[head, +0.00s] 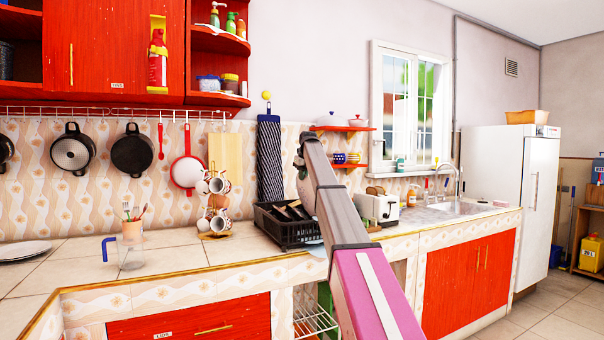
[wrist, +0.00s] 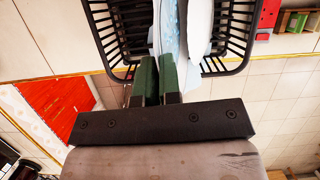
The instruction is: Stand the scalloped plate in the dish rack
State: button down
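A pale blue plate (wrist: 170,30), seen nearly edge-on in the wrist view, reaches from between the green fingers of my gripper (wrist: 158,65) into the black dish rack (wrist: 237,40). My gripper looks closed on its edge; its scallops are not clear. The plate stands roughly upright between the rack's side walls, but whether it touches the floor is hidden. In the head view the rack (head: 281,236) sits on the counter, partly behind my arm. A pale blue sliver of the plate (head: 317,250) shows beside my arm at the rack's front; the fingers are hidden there.
A white plate (wrist: 198,28) stands in the rack close to the right of the blue one. A mug tree (head: 217,205) stands left of the rack, a toaster (head: 378,208) to its right. A pitcher (head: 130,250) is farther left on mostly clear counter.

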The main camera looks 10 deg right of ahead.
aim_at(307, 190)
jog(key=shift+w+d+f, duration=0.1)
jog(key=shift+d+f, duration=0.1)
jog(key=shift+f, duration=0.7)
jog(key=shift+w+d+f, duration=0.1)
jog(key=shift+d+f, duration=0.15)
jog(key=shift+f, duration=0.65)
jog(key=shift+d+f, duration=0.2)
jog(key=shift+f, duration=0.7)
jog(key=shift+d+f, duration=0.25)
jog(key=shift+f, duration=0.65)
